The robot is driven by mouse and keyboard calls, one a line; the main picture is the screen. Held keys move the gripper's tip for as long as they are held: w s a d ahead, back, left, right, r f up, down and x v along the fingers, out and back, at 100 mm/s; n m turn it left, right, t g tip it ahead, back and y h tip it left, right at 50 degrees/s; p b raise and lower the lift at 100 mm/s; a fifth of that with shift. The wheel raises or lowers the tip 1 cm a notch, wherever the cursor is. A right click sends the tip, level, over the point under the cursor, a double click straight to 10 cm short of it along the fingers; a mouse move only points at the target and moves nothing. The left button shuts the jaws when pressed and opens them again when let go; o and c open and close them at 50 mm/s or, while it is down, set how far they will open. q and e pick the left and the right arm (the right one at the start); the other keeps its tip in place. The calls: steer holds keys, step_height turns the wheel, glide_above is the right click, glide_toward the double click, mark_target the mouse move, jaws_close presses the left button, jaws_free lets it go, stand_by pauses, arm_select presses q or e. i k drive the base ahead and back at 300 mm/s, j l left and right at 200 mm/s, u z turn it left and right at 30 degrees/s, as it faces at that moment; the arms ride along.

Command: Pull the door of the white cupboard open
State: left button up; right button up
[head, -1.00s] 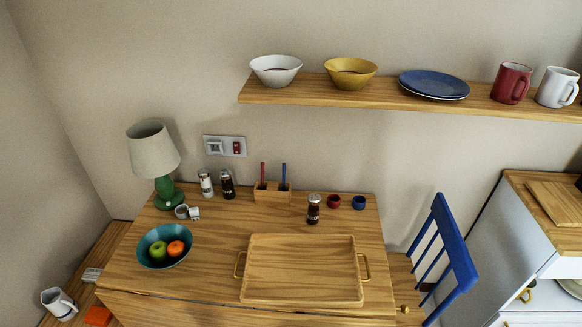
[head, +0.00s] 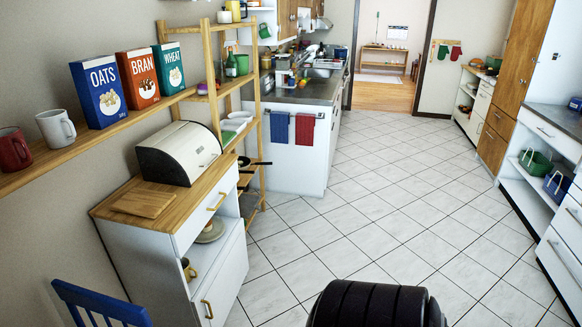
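A white cupboard (head: 150,255) with a wooden top stands at the left in the head view. It has a drawer with a brass handle (head: 217,201), an open shelf below it, and a lower white front (head: 232,272) with another brass handle (head: 207,309). The lower front looks shut, though its bottom is cut off by the frame. Other white units stand further back and at the right, and nothing marks which one the task names. Neither gripper is in view.
A bread bin (head: 179,152) and cutting board (head: 143,203) sit on the cupboard top. A blue chair (head: 100,305) stands in front at the left. A wooden rack (head: 255,120) adjoins the cupboard's far side. White drawers (head: 558,262) stand at the right. The tiled floor (head: 330,225) between is clear.

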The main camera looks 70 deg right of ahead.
mark_target(213, 299)
steer(key=z, duration=1.6)
steer(key=i+l+u, duration=0.15)
steer(key=i+l, duration=0.15)
steer(key=l, duration=0.1)
